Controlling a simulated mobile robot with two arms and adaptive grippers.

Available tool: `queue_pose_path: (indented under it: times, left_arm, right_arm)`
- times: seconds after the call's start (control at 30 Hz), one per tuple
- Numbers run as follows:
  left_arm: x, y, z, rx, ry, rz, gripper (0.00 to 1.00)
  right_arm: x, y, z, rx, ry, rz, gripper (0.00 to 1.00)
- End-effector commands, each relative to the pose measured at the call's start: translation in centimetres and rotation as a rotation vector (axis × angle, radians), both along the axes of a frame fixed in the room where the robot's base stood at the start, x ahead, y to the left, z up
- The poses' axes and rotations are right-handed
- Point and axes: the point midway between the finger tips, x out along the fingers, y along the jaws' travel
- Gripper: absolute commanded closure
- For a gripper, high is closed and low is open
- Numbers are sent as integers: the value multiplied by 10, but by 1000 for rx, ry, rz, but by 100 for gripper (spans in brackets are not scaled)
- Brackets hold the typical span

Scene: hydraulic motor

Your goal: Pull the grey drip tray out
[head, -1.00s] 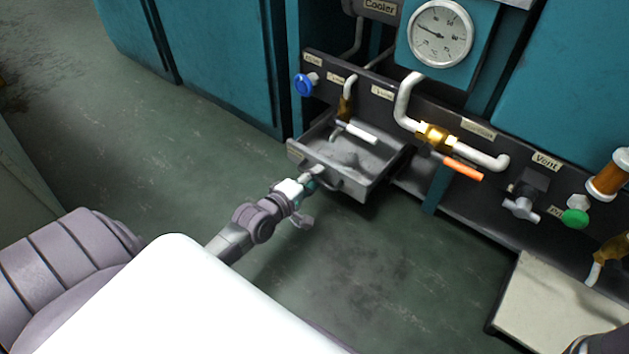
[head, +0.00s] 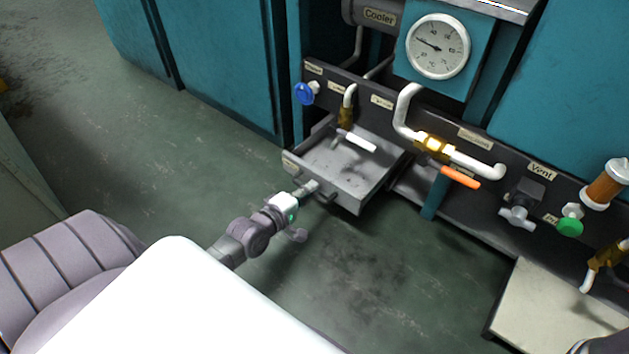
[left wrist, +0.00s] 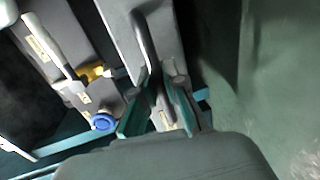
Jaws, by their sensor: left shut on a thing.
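The grey drip tray (head: 345,170) stands out from the dark panel like an open drawer, low over the floor. Its inside looks empty apart from dark stains. My left gripper (head: 312,188) is at the handle on the tray's front. In the left wrist view, the two fingers of my left gripper (left wrist: 163,108) are on either side of the bar handle (left wrist: 148,45) and shut on it. The tray front (left wrist: 125,28) shows behind the handle. At the bottom right corner of the head view a dark piece shows, but my right gripper cannot be made out.
A white-handled valve (head: 357,141) hangs over the tray. A blue knob (head: 304,93) is at its upper left, and an orange lever (head: 460,177) is to its right. A pale box (head: 545,308) stands at the lower right. The floor (head: 220,170) before the tray is clear.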

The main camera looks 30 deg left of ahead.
Motion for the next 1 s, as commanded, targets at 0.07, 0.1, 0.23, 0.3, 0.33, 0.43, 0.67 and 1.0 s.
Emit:
queue_pose_path:
  times: [0.07,0.1,0.23,0.3,0.33,0.43,0.67,1.0]
  left_arm:
    - [-9,1,2,0,6,0,100]
    - [-10,1,1,0,5,0,100]
    - [-11,1,-1,0,3,1,100]
    - [-11,1,-1,0,3,1,100]
    - [-11,1,-1,0,3,1,100]
    - [-11,1,-1,0,3,1,81]
    - [-10,1,-1,0,2,1,63]
    - [-24,2,2,1,4,1,63]
  right_arm:
    - [0,0,9,0,-2,0,60]
    - [-1,0,10,0,-2,0,60]
    - [-1,0,8,0,-3,-1,60]
    - [-1,0,8,0,-3,0,60]
    - [-1,0,8,0,-3,0,60]
    - [-1,0,8,0,-3,0,60]
    - [-1,0,8,0,-2,0,60]
    - [0,0,8,2,1,1,60]
